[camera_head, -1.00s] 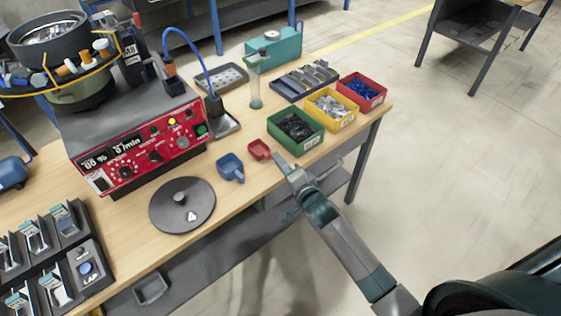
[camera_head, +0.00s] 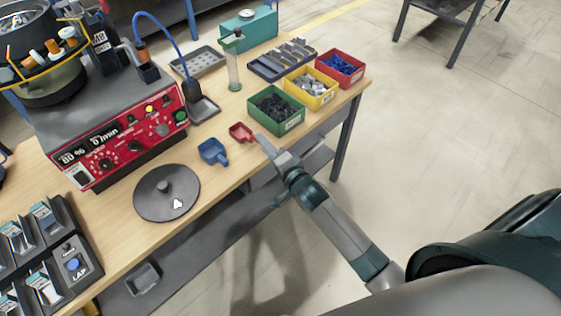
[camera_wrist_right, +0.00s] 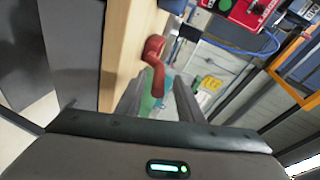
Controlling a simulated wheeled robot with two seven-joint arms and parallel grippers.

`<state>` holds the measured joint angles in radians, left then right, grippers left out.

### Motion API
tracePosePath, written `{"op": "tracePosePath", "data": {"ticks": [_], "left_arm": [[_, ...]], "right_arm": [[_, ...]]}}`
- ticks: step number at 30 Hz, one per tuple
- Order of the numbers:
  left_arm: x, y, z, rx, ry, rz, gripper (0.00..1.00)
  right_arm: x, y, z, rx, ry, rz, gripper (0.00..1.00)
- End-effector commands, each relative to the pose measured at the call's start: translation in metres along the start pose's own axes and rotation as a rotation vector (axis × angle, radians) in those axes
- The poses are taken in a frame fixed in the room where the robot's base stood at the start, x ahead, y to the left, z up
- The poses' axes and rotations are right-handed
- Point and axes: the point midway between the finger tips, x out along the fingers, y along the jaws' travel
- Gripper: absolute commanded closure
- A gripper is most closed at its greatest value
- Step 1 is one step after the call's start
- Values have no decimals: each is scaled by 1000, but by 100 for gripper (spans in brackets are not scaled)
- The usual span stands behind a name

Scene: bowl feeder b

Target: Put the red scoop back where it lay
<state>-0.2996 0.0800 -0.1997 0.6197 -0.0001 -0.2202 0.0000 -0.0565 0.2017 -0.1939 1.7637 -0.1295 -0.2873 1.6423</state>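The red scoop (camera_head: 239,131) is on the wooden table near its front edge, right of the blue scoop (camera_head: 213,151) and left of the green bin. My right gripper (camera_head: 261,141) is at the table's front edge, just beside the scoop's handle end. In the right wrist view the red scoop (camera_wrist_right: 154,55) has its handle reaching down toward the space between the two spread fingers of my right gripper (camera_wrist_right: 158,100). Gaps show on both sides of the handle, so the gripper looks open. My left gripper is not in view.
A green bin (camera_head: 276,128) of dark parts stands close right, with yellow (camera_head: 323,99) and red (camera_head: 341,82) bins beyond. A dark round disc (camera_head: 150,205) lies at left, before the red control box (camera_head: 107,160). A clear cylinder (camera_head: 233,75) stands behind the scoops.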

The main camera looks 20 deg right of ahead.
Motion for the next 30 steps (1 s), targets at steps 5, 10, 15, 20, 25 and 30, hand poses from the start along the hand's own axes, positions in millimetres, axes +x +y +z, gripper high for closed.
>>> {"op": "tracePosePath", "data": {"ticks": [5,10,15,20,25,30], "left_arm": [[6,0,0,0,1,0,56],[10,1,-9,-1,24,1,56],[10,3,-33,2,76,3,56],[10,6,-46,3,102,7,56],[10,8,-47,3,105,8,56],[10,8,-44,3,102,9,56]], "right_arm": [[-30,2,1,1,-1,0,66],[-60,2,1,1,-1,0,66],[-84,1,0,1,0,0,66],[-98,1,0,-1,0,0,66],[-102,0,0,-1,0,0,66],[-102,0,0,-1,0,0,66]]}}
